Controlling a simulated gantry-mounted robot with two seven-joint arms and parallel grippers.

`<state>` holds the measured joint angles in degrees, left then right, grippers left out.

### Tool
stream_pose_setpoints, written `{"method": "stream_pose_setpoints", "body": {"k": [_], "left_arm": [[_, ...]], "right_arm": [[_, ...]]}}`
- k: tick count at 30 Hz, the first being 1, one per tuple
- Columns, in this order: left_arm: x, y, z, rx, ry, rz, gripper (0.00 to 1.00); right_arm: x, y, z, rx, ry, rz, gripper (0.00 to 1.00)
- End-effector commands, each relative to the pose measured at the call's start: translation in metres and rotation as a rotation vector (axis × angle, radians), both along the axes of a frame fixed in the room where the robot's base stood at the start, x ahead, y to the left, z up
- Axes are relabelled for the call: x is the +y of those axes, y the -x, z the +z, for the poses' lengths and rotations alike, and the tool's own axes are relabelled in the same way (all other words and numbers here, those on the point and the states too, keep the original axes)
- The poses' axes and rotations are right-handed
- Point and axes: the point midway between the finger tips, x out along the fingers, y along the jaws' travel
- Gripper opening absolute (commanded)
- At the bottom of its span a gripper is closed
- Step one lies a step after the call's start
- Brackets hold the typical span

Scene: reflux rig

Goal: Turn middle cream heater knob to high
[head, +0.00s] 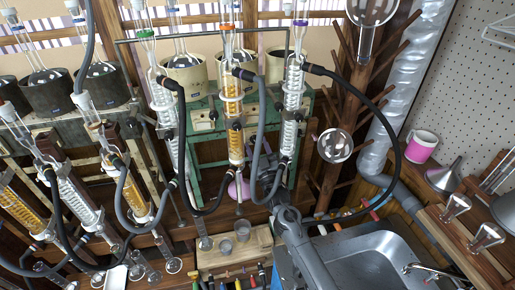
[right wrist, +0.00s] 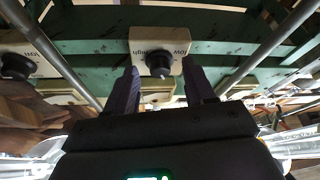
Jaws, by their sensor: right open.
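The right wrist view shows a cream control box (right wrist: 145,38) with a dark round knob (right wrist: 160,62) and the words "low" and "high" on its face. My right gripper (right wrist: 160,80) is open, with its two dark fingers on either side of the knob and a gap to it on both sides. I cannot tell how deep the fingers reach. In the head view my right gripper (head: 284,208) is low in front of the green stand (head: 192,155), partly behind hoses. Cream heaters (head: 185,76) sit on top of the stand. My left gripper is not in view.
Another cream box with a dark knob (right wrist: 18,66) is at the left in the right wrist view. Metal rods (right wrist: 52,52) slant past on both sides. Glass condensers (head: 235,130) and dark hoses (head: 345,82) hang in front of the stand. A sink (head: 365,250) is at the right.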

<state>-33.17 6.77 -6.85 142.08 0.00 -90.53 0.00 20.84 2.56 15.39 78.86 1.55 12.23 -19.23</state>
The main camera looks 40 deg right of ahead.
Motion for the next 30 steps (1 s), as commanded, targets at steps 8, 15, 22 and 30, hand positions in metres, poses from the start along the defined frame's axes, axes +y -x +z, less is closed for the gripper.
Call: {"method": "stream_pose_setpoints", "body": {"k": [8,15,22,30], "left_arm": [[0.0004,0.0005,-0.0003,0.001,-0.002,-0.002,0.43],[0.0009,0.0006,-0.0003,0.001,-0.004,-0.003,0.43],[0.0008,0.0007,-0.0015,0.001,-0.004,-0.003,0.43],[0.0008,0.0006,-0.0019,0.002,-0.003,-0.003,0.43]], "right_arm": [[0.0,0.0002,0.0001,0.0,0.0,0.0,0.34],[0.0,0.0002,0.0,0.0,0.0,0.0,0.0],[0.0031,-0.0013,0.0001,-0.068,-0.153,0.0,0.0],[0.0048,-0.002,0.0002,-0.198,-0.442,-0.001,0.0]]}}
